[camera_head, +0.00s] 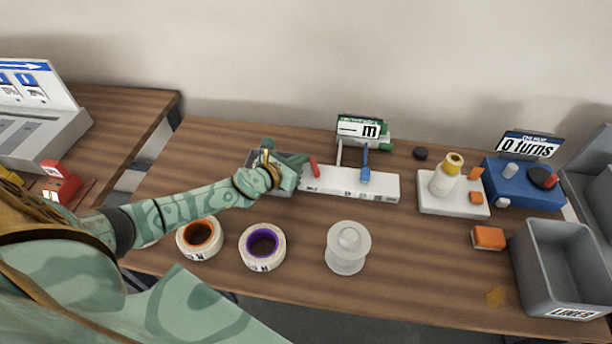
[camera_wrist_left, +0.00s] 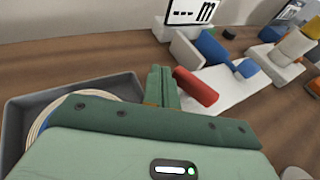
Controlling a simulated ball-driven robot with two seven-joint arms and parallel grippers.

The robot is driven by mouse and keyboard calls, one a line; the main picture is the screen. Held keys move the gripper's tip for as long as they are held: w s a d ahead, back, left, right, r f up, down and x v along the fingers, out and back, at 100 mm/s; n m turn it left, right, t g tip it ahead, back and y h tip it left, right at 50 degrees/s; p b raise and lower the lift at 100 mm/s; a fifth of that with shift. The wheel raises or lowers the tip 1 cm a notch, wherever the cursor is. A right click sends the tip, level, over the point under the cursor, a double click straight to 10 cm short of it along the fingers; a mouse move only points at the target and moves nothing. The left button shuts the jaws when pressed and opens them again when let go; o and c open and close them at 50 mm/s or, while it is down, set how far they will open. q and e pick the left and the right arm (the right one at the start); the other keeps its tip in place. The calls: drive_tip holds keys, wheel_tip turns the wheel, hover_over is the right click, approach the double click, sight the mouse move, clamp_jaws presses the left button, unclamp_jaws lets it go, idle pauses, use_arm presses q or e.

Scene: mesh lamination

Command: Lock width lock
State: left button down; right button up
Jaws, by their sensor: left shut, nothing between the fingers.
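The white measuring device (camera_head: 345,186) lies on the table with a blue handle (camera_head: 365,167) and a red handle (camera_head: 314,167) at its left end. No label shows which handle is the width lock. In the left wrist view the red handle (camera_wrist_left: 195,88) slants just right of my fingers, and the blue handle (camera_wrist_left: 215,52) is farther off. My left gripper (camera_head: 303,160) is shut and empty, close beside the red handle; I cannot tell whether they touch. The left gripper (camera_wrist_left: 162,86) points toward the device. The device's display (camera_head: 359,128) reads dashes and "m".
A grey tray (camera_wrist_left: 17,128) with a roll in it is beside my left gripper. Tape rolls (camera_head: 200,256) (camera_head: 280,255) and a white spool (camera_head: 347,262) lie in front. A white stand (camera_head: 432,206), a blue counter (camera_head: 525,190) and a grey bin (camera_head: 535,282) are at right.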

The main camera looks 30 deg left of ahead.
drive_tip(key=shift+d, duration=0.35)
idle(0.7)
use_arm(q)
drive_tip(key=shift+a, duration=0.1)
use_arm(e)
drive_tip(key=shift+s+f, duration=0.1)
